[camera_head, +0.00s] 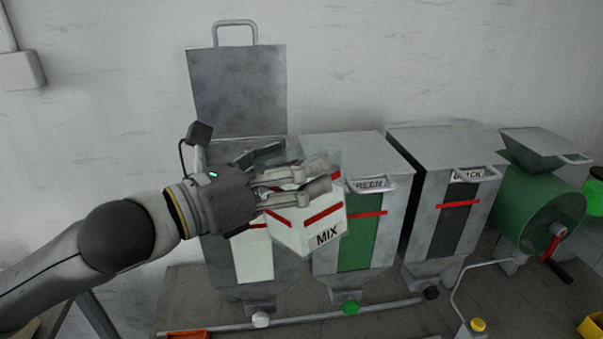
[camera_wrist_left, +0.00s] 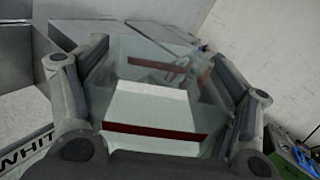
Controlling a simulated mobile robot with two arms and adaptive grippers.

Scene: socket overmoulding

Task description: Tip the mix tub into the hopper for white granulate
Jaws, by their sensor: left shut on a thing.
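The mix tub (camera_head: 302,232) has clear walls, red bands, a MIX label and white material inside. My left gripper (camera_head: 322,176) is shut on it and holds it in the air, in front of the white and green hoppers. In the left wrist view the tub (camera_wrist_left: 155,105) sits between the two fingers. The hopper for white granulate (camera_head: 252,262) is the leftmost one, with a white strip. Its lid (camera_head: 238,92) stands raised against the wall. My gripper and the tub cover much of its top. Its WHITE label (camera_wrist_left: 25,150) shows partly in the left wrist view.
The green hopper (camera_head: 382,240) and black hopper (camera_head: 425,230) stand to the right with closed tops. A green machine with a grey funnel (camera_head: 545,146) stands farther right. A pipe with coloured knobs (camera_head: 350,307) runs below the hoppers.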

